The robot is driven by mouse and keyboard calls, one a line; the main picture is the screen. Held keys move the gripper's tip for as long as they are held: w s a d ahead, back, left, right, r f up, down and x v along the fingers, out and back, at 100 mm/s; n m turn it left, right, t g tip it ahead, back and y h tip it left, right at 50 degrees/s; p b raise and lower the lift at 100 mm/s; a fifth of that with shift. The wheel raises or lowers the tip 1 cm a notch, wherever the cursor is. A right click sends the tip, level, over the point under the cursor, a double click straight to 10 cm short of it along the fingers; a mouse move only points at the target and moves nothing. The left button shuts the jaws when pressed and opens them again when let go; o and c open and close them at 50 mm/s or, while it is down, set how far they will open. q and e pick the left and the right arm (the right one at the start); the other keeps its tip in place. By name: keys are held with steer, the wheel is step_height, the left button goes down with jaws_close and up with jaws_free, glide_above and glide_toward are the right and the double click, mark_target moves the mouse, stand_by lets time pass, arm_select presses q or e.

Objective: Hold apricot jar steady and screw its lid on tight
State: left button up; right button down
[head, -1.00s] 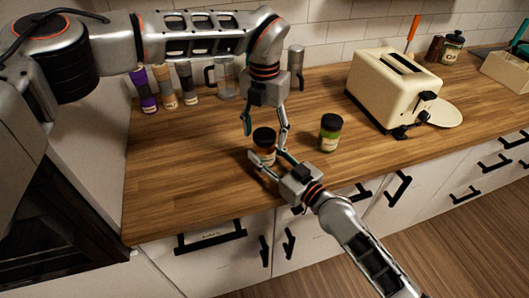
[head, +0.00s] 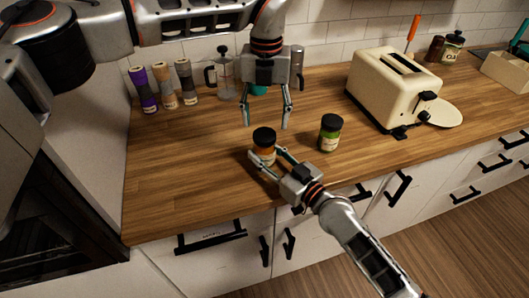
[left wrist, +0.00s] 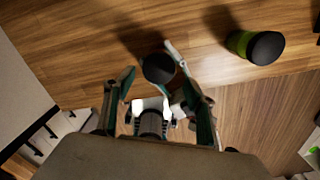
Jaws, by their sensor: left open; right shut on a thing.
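The apricot jar (head: 263,151), with orange contents and a black lid (head: 264,134), stands upright on the wooden counter near its front edge. The lid sits on top of the jar; how tight it is cannot be told. My right gripper (head: 265,160) is shut around the jar's body from the front. My left gripper (head: 266,118) is open and empty, pointing down above and behind the jar, apart from it. In the left wrist view the black lid (left wrist: 158,68) shows beyond the open left fingers (left wrist: 163,95), with my right gripper's finger beside it.
A green jar with a black lid (head: 330,132) stands to the right. A cream toaster (head: 395,88) is farther right. Several grinders or bottles (head: 165,87) and a glass press (head: 227,80) stand at the back left. The counter's left front (head: 180,180) is clear.

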mark_target(264, 134)
arm_select(q)
steer(key=n, duration=0.2)
steer(key=r+n, duration=0.1)
steer(key=n, duration=0.2)
steer(key=shift+r+n, duration=0.25)
steer(key=shift+n, duration=0.05)
steer(key=n, duration=0.1)
steer(key=r+n, duration=0.1)
steer(key=n, duration=0.1)
steer(key=shift+w+a+n, duration=0.1)
steer(key=shift+n, duration=0.2)
steer(key=shift+f, duration=4.05)
steer(key=c, duration=1.2)
